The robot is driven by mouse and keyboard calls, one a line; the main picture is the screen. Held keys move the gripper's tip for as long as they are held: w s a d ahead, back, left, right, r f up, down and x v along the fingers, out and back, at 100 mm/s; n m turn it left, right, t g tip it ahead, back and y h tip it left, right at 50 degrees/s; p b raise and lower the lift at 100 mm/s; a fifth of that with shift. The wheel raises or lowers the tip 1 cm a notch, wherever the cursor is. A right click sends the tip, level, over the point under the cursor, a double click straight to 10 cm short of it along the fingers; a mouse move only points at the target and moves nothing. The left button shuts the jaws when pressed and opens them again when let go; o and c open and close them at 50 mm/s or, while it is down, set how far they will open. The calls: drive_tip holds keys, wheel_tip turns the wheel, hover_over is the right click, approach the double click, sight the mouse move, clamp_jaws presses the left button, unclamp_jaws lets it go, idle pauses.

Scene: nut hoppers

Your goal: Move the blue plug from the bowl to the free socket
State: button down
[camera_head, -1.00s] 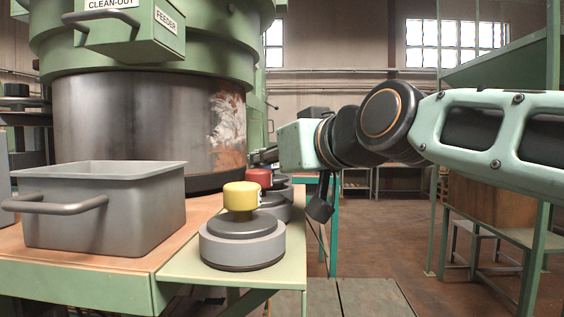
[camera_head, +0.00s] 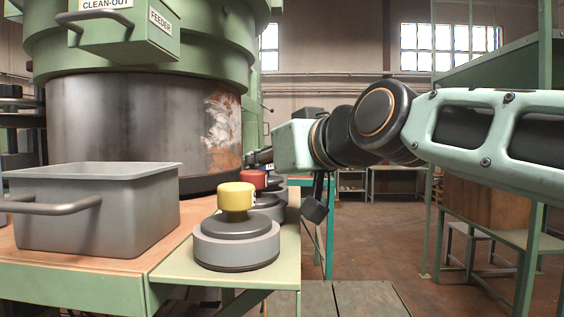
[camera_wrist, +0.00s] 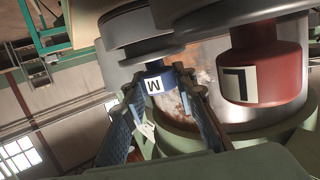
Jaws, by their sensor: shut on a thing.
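The blue plug (camera_wrist: 154,81), marked M, is between the fingertips of my gripper (camera_wrist: 156,90) in the wrist view, which is tilted over. My gripper is shut on it. The plug's neck meets a round grey socket (camera_wrist: 138,33); I cannot tell whether it is fully seated. The red plug (camera_wrist: 268,75), marked L, stands in a neighbouring grey socket and also shows in the head view (camera_head: 252,181). The yellow plug (camera_head: 237,196) stands in the nearest socket (camera_head: 236,246). In the head view the blue plug and my fingertips are hidden or too small to make out.
A grey bin (camera_head: 120,215) with a handle stands on the bench left of the sockets. The large steel and green feeder bowl (camera_head: 130,125) rises behind. A narrow green ledge (camera_head: 180,268) carries the sockets. Green racking (camera_head: 545,130) stands at the right. Open floor lies between.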

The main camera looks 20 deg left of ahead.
drive_tip(key=shift+f+b, duration=0.6)
drive_tip(key=c, duration=1.8)
unclamp_jaws()
drive_tip(key=shift+c, duration=0.2)
drive_tip(key=shift+d, duration=0.1)
drive_tip(key=shift+b+v, duration=0.75)
drive_tip(key=shift+v, duration=4.75)
